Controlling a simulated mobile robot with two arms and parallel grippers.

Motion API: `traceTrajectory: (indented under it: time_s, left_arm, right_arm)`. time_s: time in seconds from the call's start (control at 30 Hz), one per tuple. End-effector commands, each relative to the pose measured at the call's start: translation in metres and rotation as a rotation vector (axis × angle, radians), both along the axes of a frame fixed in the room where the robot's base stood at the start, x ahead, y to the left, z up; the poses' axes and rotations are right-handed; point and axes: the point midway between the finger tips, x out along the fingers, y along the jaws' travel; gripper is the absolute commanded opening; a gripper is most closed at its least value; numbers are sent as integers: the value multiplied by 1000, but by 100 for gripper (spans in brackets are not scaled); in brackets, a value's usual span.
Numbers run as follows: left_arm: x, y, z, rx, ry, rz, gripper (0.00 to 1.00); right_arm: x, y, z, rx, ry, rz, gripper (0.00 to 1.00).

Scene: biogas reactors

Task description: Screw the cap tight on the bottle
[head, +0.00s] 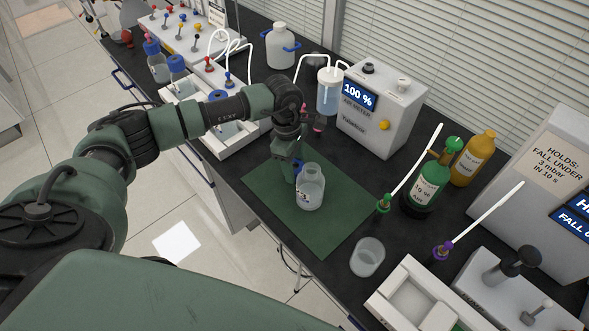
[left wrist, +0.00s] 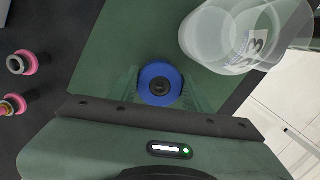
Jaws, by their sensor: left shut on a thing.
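A clear bottle (head: 309,190) with a number label stands upright on the green mat (head: 335,228). Its neck is bare, with no cap on it. It also shows at the upper right in the left wrist view (left wrist: 232,38). My left gripper (head: 294,172) points down over the mat, just left of and behind the bottle. It is shut on a blue cap (left wrist: 160,84), which sits between the fingers in the left wrist view. A little blue of the cap shows by the bottle's neck in the head view. The cap is beside the bottle, not on it. My right gripper is not in view.
An air meter box (head: 383,112) stands behind the mat. A green bottle (head: 428,183) and a yellow bottle (head: 474,158) stand to the right. An empty clear cup (head: 367,257) is near the front edge. Blue-capped bottles (head: 156,62) stand at the left. The mat's right part is clear.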

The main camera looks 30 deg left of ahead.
Motion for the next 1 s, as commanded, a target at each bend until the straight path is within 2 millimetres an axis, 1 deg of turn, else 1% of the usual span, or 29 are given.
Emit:
traceTrajectory:
  time_s: [0.17, 0.4, 0.6, 0.8, 0.9, 1.0]
  left_arm:
    - [2, 0, 32, -1, -7, 0, 10]
    - [2, 0, 94, 1, -9, 0, 10]
    - [1, 0, 140, 0, -6, 1, 10]
    - [1, 0, 170, -1, -3, 0, 10]
    - [0, 0, 178, 0, -2, 1, 10]
    - [0, 0, 183, 0, -1, 1, 10]
  right_arm:
    - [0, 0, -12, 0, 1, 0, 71]
    - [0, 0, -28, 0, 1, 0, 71]
    - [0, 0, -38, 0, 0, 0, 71]
    - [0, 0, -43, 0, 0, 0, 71]
    - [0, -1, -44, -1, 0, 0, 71]
    - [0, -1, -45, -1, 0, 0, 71]
